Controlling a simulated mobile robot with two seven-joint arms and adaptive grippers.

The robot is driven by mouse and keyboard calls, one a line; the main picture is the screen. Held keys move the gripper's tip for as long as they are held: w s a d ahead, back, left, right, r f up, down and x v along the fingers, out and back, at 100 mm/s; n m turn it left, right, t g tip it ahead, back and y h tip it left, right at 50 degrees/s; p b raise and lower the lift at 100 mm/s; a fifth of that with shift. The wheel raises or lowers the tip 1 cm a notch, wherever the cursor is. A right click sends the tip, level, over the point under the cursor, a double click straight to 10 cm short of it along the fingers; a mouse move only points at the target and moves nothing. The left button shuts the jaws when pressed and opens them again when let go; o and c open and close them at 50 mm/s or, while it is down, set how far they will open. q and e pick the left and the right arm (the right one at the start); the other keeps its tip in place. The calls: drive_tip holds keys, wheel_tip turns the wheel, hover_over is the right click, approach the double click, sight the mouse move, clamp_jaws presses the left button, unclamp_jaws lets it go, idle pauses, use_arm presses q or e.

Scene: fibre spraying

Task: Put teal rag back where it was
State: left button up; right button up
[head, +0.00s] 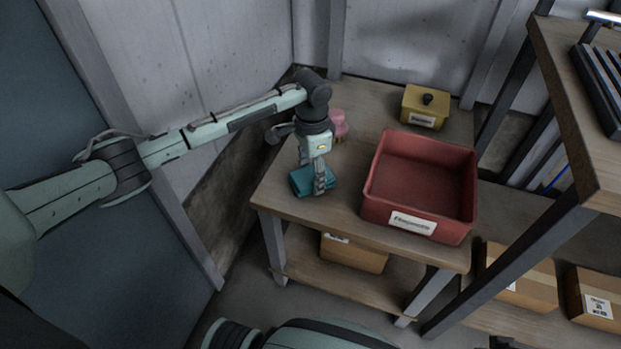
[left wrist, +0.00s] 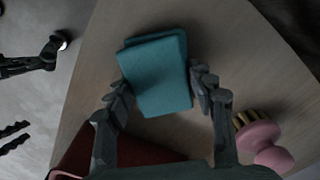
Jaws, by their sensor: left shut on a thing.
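The teal rag (head: 303,179) is a folded block near the left front corner of the wooden table (head: 345,215). In the left wrist view the rag (left wrist: 158,72) lies between the two fingers over the tabletop. My left gripper (head: 320,178) points down and is shut on the rag; in the left wrist view its fingertips (left wrist: 160,88) press the rag's two sides. The rag is at or very close to the tabletop; I cannot tell whether it touches. My right gripper is not clearly seen in the head view.
A red bin (head: 415,190), empty, stands right of the rag. A pink brush (head: 338,123) is behind the gripper and shows in the left wrist view (left wrist: 262,140). A yellow box (head: 424,106) stands at the back. Shelving (head: 575,100) stands at right.

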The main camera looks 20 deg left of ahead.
sight(312, 174)
drive_tip(key=shift+r, duration=0.25)
use_arm(q)
drive_tip(key=shift+f, duration=0.1)
drive_tip(key=o, duration=1.1)
use_arm(e)
drive_tip(key=shift+f, duration=0.15)
use_arm(q)
drive_tip(key=shift+r, duration=0.35)
wheel_tip(312, 174, up, 12)
drive_tip(key=shift+f+p, duration=0.25)
drive_tip(key=shift+p, duration=0.35)
use_arm(e)
drive_tip(key=shift+w+a+f, duration=0.15)
drive_tip(key=shift+a+f, duration=0.05)
drive_tip(key=shift+f, duration=0.9)
